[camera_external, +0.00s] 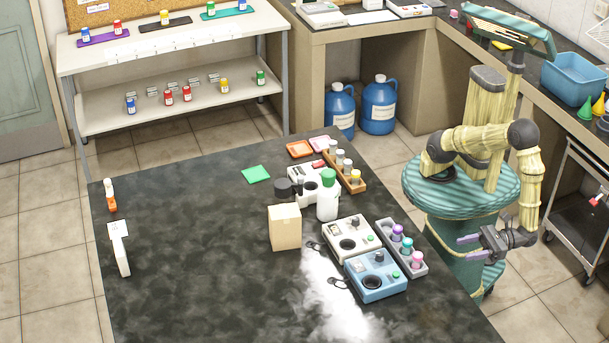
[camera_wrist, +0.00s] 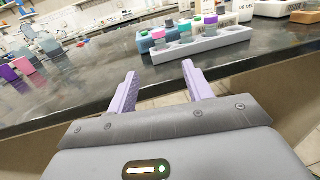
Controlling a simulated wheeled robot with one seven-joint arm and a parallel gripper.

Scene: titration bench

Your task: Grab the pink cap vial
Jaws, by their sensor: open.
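The pink cap vial (camera_external: 417,257) stands upright at the near end of a grey rack (camera_external: 384,226) along the table's right edge. A teal cap vial (camera_external: 406,243) and a purple cap vial (camera_external: 397,231) stand in the same rack. In the wrist view the pink cap vial (camera_wrist: 158,37) is at the rack's left end, ahead of the fingers. My gripper (camera_external: 467,247) is open and empty, to the right of the rack, beyond the table edge. Its two lilac fingers (camera_wrist: 159,71) point toward the table, well apart from the vial.
A blue device (camera_external: 375,287) and a white device (camera_external: 341,250) stand left of the rack. A wooden rack with several vials (camera_external: 346,182), a white bottle (camera_external: 327,205) and a tan box (camera_external: 284,235) stand farther back. The dark table edge (camera_wrist: 275,55) lies between my gripper and the rack.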

